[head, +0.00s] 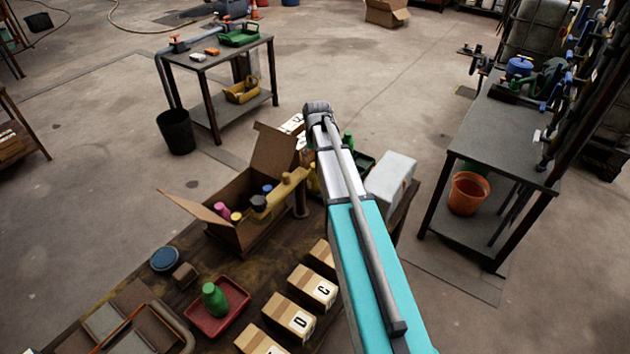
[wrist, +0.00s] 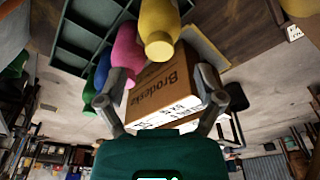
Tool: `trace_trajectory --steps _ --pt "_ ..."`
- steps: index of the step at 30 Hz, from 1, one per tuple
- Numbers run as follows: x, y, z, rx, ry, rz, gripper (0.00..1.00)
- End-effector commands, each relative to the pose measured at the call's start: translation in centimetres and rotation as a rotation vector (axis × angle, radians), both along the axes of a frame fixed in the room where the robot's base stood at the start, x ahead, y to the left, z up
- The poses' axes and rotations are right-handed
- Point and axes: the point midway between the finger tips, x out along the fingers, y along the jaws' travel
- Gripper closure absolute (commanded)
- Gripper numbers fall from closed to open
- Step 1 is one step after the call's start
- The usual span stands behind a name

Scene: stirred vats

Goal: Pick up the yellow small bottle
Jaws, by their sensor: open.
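In the wrist view a yellow bottle (wrist: 158,18) shows at the top, beyond and above my gripper's fingertips (wrist: 165,78). My gripper is open, with nothing between its fingers. A pink bottle (wrist: 127,48) is left of the yellow one, close to the left finger. In the head view a small yellow bottle top (head: 236,217) shows inside the open cardboard box (head: 262,235), beside a pink one (head: 221,210) and a blue one (head: 267,189). I cannot tell whether both views show the same yellow bottle.
A printed carton (wrist: 172,88) lies behind the fingers in the wrist view, near a compartmented tray (wrist: 75,60).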

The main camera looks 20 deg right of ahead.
Motion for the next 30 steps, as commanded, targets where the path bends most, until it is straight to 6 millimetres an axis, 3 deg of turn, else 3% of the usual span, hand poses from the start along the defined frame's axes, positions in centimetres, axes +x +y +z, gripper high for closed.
trace_trajectory --steps 21,30 --pt "0.8 -0.3 -4.6 0.0 0.0 -0.001 0.14" --pt "0.9 -0.3 -5.1 0.0 0.0 -0.001 0.14"
